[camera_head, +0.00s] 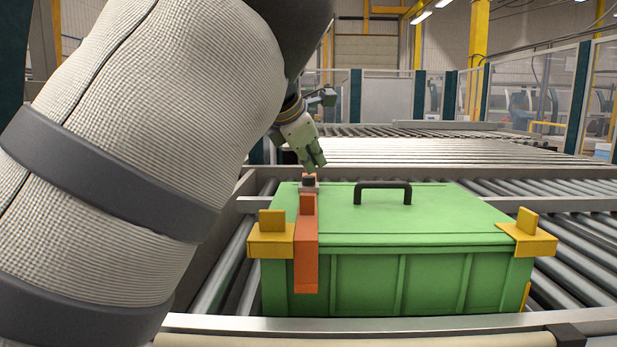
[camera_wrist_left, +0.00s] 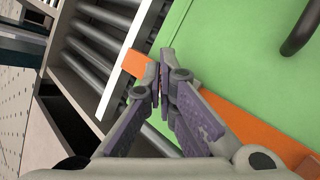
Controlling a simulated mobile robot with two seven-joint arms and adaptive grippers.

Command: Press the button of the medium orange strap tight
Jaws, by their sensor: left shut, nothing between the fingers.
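A green lidded crate (camera_head: 400,280) with a black handle stands on a roller conveyor. One orange strap (camera_head: 306,262) runs over the left part of its lid and down its front. A grey buckle with a dark button (camera_head: 309,182) sits on the strap near the lid's back edge. My left gripper (camera_head: 316,165) is shut and empty, pointing down just above and behind the button; I cannot tell whether it touches. In the left wrist view, the shut fingertips (camera_wrist_left: 160,92) are over the orange strap (camera_wrist_left: 250,130), and the button does not show. My right gripper is not in view.
Yellow corner brackets (camera_head: 271,238) sit at the crate's front corners. The black handle (camera_head: 383,187) rises from the lid to the right of the strap. Conveyor side rails (camera_head: 380,324) run in front and behind. My left arm covers the left of the head view.

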